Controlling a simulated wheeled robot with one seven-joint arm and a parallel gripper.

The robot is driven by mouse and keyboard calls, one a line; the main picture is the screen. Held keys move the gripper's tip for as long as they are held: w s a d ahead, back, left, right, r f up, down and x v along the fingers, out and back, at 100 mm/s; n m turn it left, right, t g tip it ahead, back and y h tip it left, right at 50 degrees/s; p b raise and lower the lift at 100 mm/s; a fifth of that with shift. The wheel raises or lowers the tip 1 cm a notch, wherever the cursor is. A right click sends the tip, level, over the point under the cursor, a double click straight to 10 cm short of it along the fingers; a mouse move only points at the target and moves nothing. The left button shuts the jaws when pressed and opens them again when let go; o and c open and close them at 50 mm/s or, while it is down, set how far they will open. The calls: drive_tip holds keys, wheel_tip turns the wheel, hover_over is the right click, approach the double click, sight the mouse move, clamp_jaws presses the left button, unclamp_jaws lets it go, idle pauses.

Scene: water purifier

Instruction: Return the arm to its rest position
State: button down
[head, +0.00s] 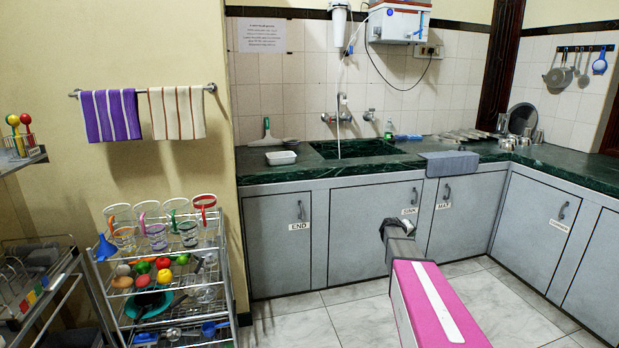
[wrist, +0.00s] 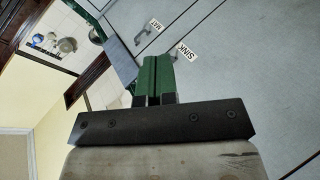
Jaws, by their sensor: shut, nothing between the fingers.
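My arm reaches forward from the bottom right of the head view, with its pink and grey link in front of the lower cabinets. My gripper (wrist: 153,60) shows in the wrist view with its two green-padded fingers together and nothing between them. In the head view its dark end (head: 396,228) is in front of the cabinet marked SINK, below the counter edge. The wrist view is tilted, and the SINK label (wrist: 187,52) and MAT label (wrist: 156,24) appear beyond the fingers.
The green counter (head: 330,172) with its sink (head: 355,149) runs along the back wall. A grey cloth (head: 449,163) hangs over its edge. The water purifier (head: 400,22) is on the wall. A metal rack (head: 219,263) with jugs and fruit stands at left. Tiled floor (head: 349,318) is clear between rack and arm.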

drive_tip(key=s+a+f+g+y, duration=0.1)
drive_tip(key=s+a+g+y, duration=0.1)
drive_tip(key=s+a, duration=0.7)
drive_tip(key=s+a+f+m+g+y, duration=0.1)
drive_tip(key=s+a+g+y, duration=0.1)
drive_tip(key=s+a+y, duration=0.3)
drive_tip(key=s+a+f+m+g+y, duration=0.1)
drive_tip(key=s+a+f+g+y, duration=0.1)
drive_tip(key=s+a, duration=1.1)
drive_tip(key=s+g+y, duration=0.1)
drive_tip(key=s, duration=0.9)
drive_tip(key=shift+s+y, duration=0.4)
